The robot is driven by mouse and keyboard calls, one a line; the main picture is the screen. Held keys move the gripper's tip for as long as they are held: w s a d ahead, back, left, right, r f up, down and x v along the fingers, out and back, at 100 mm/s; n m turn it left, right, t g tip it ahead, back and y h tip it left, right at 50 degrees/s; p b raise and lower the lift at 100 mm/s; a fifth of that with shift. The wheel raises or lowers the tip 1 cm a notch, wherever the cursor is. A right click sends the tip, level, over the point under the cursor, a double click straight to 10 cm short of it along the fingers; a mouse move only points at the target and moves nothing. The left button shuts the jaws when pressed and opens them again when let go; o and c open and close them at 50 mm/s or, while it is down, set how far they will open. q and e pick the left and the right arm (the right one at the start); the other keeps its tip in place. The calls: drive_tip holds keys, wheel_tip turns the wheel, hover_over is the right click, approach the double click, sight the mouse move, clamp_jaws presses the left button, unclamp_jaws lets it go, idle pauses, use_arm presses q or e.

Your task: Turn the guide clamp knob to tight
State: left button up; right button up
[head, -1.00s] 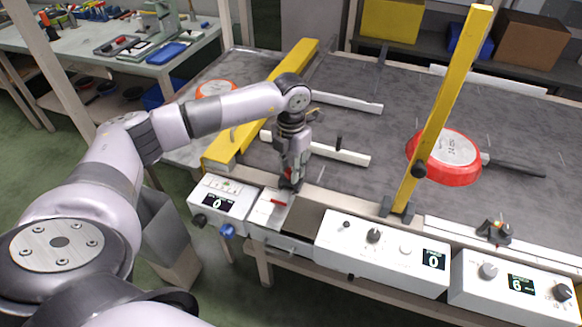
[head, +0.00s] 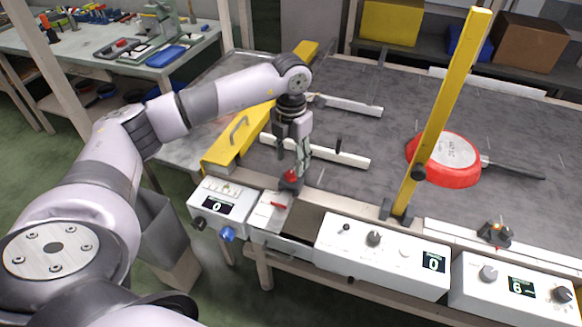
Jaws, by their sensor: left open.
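A small red knob (head: 291,175) sits on a dark clamp block at the near edge of the conveyor, and I take it to be the guide clamp knob. My left gripper (head: 300,172) points down at this knob, with its fingers open close above and beside it. One finger shows at the knob's right side; whether it touches the knob I cannot tell. The fingers partly hide the knob, and its setting is not readable. A second dark clamp (head: 495,232) with a small red and orange top stands on the near rail at right. My right gripper is out of view.
A yellow post (head: 440,115) stands right of my arm, before a red pan (head: 449,158). White guide bars (head: 340,152) lie on the grey conveyor (head: 375,195). Control boxes (head: 380,255) line the near edge. A red lever (head: 278,204) sits just below the gripper.

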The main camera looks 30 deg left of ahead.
sight(291, 174)
use_arm(q)
wheel_tip(291, 174, up, 7)
idle(0.3)
drive_tip(key=shift+r, duration=0.1)
